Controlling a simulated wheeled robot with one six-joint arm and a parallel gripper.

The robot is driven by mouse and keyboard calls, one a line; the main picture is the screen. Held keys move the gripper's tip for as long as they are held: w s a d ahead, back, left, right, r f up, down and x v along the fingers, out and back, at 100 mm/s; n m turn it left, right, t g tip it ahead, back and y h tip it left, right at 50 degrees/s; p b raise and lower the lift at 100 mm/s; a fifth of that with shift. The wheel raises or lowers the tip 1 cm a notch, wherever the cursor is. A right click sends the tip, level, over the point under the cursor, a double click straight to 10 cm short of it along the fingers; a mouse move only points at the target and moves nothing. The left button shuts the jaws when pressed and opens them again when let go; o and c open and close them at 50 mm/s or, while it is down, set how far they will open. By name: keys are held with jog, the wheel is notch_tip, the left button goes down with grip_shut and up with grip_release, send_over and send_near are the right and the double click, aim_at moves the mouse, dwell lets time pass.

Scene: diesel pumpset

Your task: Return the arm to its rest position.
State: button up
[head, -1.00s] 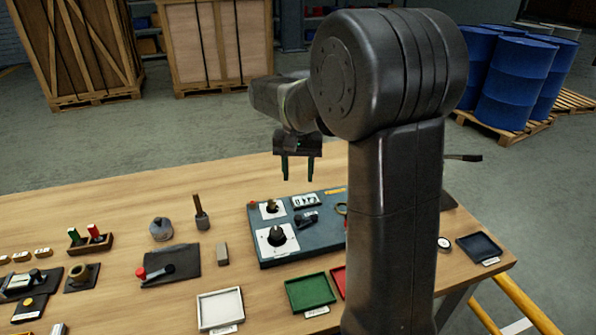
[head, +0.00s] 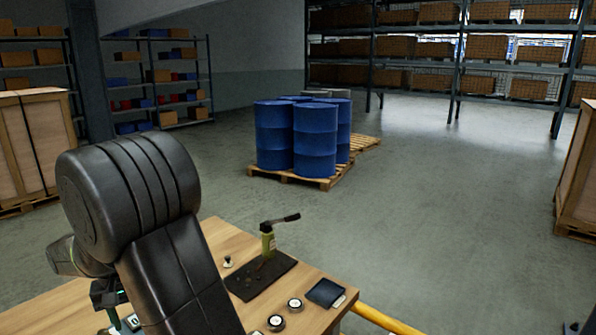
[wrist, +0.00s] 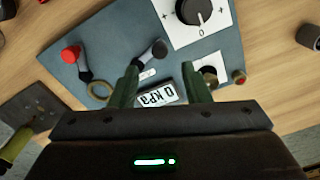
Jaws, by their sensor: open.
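My gripper (wrist: 162,75) is open and empty in the wrist view, its two green fingers apart above a blue-grey control panel (wrist: 115,35). In the head view my gripper (head: 112,305) is at the lower left, partly hidden by my arm. My arm stands bent over the wooden table (head: 225,240). The fingers hold nothing, and I cannot tell their exact height above the panel.
The panel carries a black dial (wrist: 195,10), a red-knobbed lever (wrist: 72,55) and a black-knobbed lever (wrist: 158,50). Blue drums (head: 315,140) stand beyond.

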notch_tip(320, 180, down, 6)
jog(key=shift+f, duration=0.15)
dwell(0.5)
